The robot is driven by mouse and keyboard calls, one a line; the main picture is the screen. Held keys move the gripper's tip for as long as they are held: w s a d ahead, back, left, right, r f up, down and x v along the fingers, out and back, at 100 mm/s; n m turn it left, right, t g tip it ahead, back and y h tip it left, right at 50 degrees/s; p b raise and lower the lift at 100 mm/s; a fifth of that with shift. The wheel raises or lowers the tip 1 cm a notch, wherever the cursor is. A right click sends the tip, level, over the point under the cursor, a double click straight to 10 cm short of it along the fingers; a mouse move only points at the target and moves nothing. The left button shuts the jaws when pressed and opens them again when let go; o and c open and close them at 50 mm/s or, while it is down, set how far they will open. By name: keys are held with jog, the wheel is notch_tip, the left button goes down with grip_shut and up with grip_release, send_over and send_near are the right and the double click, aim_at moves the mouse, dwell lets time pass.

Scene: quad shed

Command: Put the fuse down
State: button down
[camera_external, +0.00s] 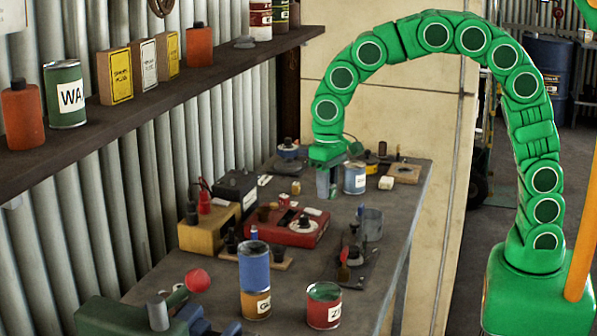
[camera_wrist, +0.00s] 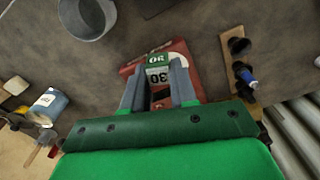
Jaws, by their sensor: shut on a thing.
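My gripper (camera_external: 326,185) hangs down over the workbench (camera_external: 392,225) from the arched green arm. In the external view the red device (camera_external: 290,236) lies on the bench to the left of my gripper. The fuse cannot be made out in the external view, and its height above the bench is unclear.
A blue and white can (camera_external: 354,180) stands just right of my gripper. A grey open cup (camera_external: 372,224), stacked cans (camera_external: 254,268), a red can (camera_external: 324,306) and a yellow box (camera_external: 205,233) also stand on the bench. Bare bench shows between them. A loaded shelf (camera_external: 140,105) runs along the left wall.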

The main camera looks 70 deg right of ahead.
jog(key=w+d+m, duration=0.2)
jog(key=d+m, duration=0.1)
jog(key=d, duration=1.4)
jog(key=w+d+m, duration=0.3)
jog(key=d, duration=1.3)
send_over(305, 180)
jog(key=shift+s+a+f, duration=0.1)
jog(key=shift+s+f, duration=0.05)
jog(key=shift+f, duration=2.25)
jog(key=shift+s+a+f, duration=0.1)
jog(key=shift+f, duration=2.3)
jog(key=shift+w+d+f, duration=0.15)
jog(key=shift+w+f, duration=0.1)
jog(key=shift+f, duration=1.45)
jog(key=shift+f, duration=0.1)
jog(key=c, duration=0.9)
grip_release()
